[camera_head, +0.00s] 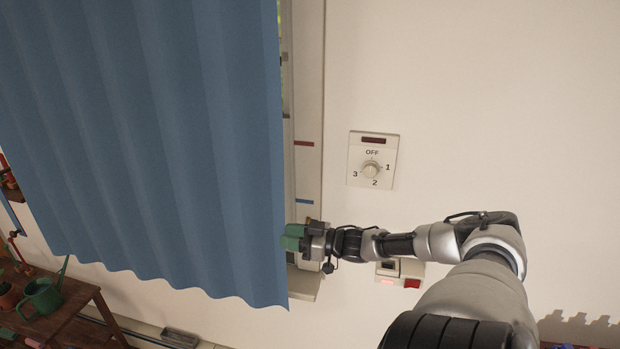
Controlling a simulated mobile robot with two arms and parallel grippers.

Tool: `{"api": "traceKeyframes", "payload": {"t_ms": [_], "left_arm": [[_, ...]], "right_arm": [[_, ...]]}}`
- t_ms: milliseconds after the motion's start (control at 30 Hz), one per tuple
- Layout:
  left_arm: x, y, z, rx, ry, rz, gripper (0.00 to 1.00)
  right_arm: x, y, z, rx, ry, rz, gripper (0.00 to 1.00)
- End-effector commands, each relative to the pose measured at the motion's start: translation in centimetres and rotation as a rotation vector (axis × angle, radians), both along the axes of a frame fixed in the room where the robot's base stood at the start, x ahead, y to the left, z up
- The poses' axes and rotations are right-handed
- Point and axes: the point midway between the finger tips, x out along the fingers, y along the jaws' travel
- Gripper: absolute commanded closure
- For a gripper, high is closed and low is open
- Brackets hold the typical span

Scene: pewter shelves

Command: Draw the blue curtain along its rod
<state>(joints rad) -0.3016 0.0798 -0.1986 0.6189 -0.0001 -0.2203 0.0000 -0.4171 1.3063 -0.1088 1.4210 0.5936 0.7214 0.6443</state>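The blue curtain (150,130) hangs in wavy folds over the left part of the head view. Its right edge is beside the window frame and its lower hem hangs free. The rod is out of view above. My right gripper (290,237), with green fingers, is at the curtain's right edge, low down near the hem. Its fingertips slightly overlap the edge in the picture. I cannot tell whether they touch or pinch the cloth. My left gripper is not in view.
A narrow strip of window frame (308,100) shows right of the curtain. A dial panel (373,160) and a small switch box with a red part (411,284) are on the wall. A wooden stand (75,315) with a green watering can (42,296) is at lower left.

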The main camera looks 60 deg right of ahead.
Motion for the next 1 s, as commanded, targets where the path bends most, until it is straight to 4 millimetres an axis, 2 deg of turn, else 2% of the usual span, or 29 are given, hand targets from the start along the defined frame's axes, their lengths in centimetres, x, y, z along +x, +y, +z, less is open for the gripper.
{"api": "traceKeyframes", "payload": {"t_ms": [167,400,600,733,1000], "left_arm": [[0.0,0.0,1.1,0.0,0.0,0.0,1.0],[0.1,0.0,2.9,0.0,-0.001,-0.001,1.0],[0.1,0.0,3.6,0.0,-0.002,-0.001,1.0],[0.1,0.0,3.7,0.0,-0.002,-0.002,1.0],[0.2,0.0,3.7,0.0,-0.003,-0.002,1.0]], "right_arm": [[-2.1,-0.7,0.1,0.0,0.006,-0.001,0.66],[-6.0,-2.2,0.2,0.001,0.006,-0.003,0.66],[-8.8,-3.2,0.1,0.001,0.003,-0.002,0.66],[-9.7,-3.5,0.0,0.001,0.0,-0.002,0.66],[-9.8,-3.6,0.0,0.0,-0.001,-0.001,0.66]]}}
